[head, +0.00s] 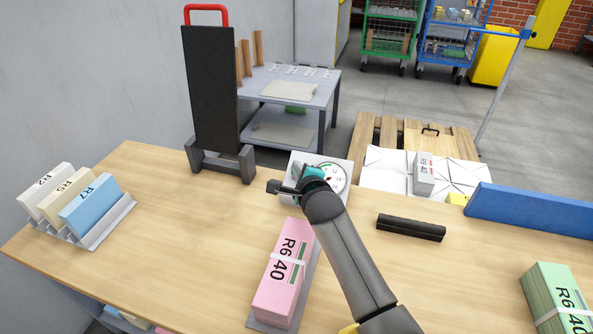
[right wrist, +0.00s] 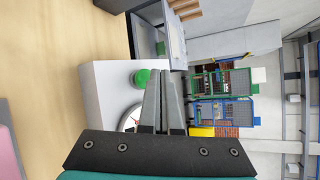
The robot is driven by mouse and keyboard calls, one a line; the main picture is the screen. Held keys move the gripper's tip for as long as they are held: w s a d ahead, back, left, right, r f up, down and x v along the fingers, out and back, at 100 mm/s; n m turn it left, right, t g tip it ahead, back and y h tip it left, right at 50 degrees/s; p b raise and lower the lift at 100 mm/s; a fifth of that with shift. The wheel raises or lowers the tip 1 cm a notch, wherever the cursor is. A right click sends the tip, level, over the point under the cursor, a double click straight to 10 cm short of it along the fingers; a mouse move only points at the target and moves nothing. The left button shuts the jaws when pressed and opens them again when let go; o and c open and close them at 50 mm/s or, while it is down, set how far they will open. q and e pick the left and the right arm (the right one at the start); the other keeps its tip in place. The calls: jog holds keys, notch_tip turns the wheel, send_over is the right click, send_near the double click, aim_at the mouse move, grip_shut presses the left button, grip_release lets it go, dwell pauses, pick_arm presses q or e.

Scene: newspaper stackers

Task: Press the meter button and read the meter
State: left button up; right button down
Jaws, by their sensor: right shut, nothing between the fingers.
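The meter (head: 344,164) is a white box with a round dial near the back edge of the wooden table. Its dial (head: 338,177) is partly covered by my right arm, and the reading is too small to make out. In the right wrist view the meter (right wrist: 100,85) shows a green button (right wrist: 141,77) just beside my fingers, with part of the dial (right wrist: 129,120) below it. My right gripper (head: 273,187) is shut and empty at the meter's left side. I cannot tell whether it touches the button. My left gripper is not in view.
A pink bundle (head: 277,275) on a grey tray lies in front of the meter. A black bar (head: 411,228) lies right of my right arm. A rack (head: 107,222) of bundles stands left, a black upright stand (head: 212,90) behind. The table's left middle is clear.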

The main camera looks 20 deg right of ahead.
dwell(0.5)
jog(key=shift+w+d+f, duration=0.15)
jog(key=shift+w+f, duration=0.05)
jog(key=shift+f, duration=0.2)
jog(key=shift+w+d+f+b, duration=0.15)
jog(key=shift+w+f+b, duration=0.05)
jog(key=shift+f+b, duration=0.25)
dwell(0.8)
jog(key=shift+r, duration=0.15)
jog(key=shift+s+a+r+p, duration=0.2)
jog(key=shift+r+p, duration=0.15)
jog(key=shift+p, duration=0.25)
jog(key=shift+s+a+r+p, duration=0.1)
jog(key=shift+s+r+p, duration=0.1)
jog(key=shift+r+p, duration=0.3)
jog(key=shift+f, duration=0.15)
